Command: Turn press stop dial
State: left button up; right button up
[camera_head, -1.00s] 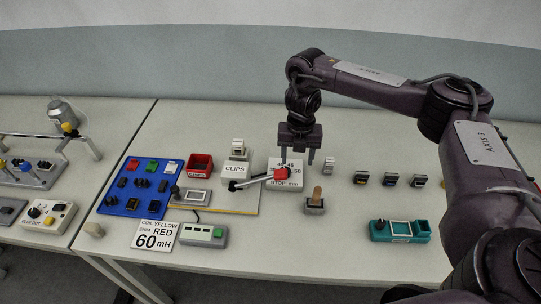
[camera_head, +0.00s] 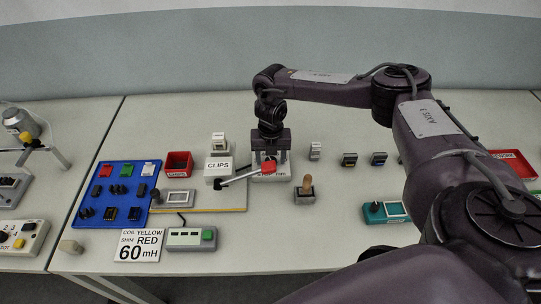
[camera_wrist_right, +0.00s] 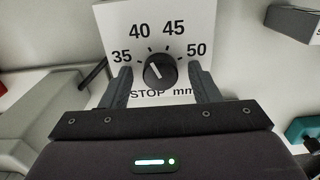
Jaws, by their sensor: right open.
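The stop dial (camera_wrist_right: 160,70) is a round black knob on a white plate (camera_wrist_right: 180,22) marked 35, 40, 45, 50 and "STOP mm". A pale mark on the knob points up and left, between 35 and 40 as far as I can tell. My right gripper (camera_wrist_right: 160,78) is open, with one finger on each side of the knob. Gaps show between the fingers and the knob; height above the plate is unclear. In the head view the right gripper (camera_head: 270,156) is over the stop block (camera_head: 283,175), and the dial is hidden. My left gripper is out of view.
A blue tray (camera_head: 97,212) lies farther left.

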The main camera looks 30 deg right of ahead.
jog(key=c, duration=1)
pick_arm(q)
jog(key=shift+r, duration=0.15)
pick_arm(e)
jog(key=shift+m, duration=0.3)
jog(key=m+p, duration=0.1)
jog(key=m, duration=0.2)
jog(key=shift+m+p, duration=0.3)
jog(key=shift+p, duration=0.05)
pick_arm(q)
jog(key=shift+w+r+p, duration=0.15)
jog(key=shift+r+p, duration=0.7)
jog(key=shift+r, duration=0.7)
pick_arm(e)
jog(key=shift+m, duration=2.2)
jog(key=o, duration=1)
